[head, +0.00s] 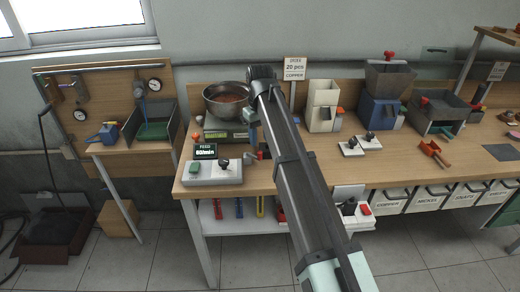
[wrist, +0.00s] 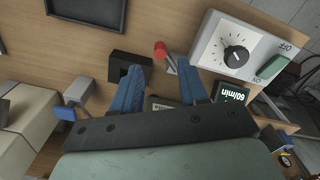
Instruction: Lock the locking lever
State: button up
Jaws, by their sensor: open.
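A small lever with a red knob (wrist: 160,49) and a pale metal stem stands on the wooden bench in the wrist view. It lies beside a dark square block (wrist: 128,65) and the control box. The lever appears between and just ahead of the fingertips; I see no contact.
The control box (head: 213,173) with a black knob and green button stands left of the lever, with a 60/min display (head: 205,151) behind. A scale (head: 222,133) carries a metal bowl (head: 227,97). A beige hopper (head: 322,107) stands right of my arm.

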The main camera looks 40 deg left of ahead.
aim_at(260, 152)
jog(key=shift+f, duration=2.8)
grip_shut()
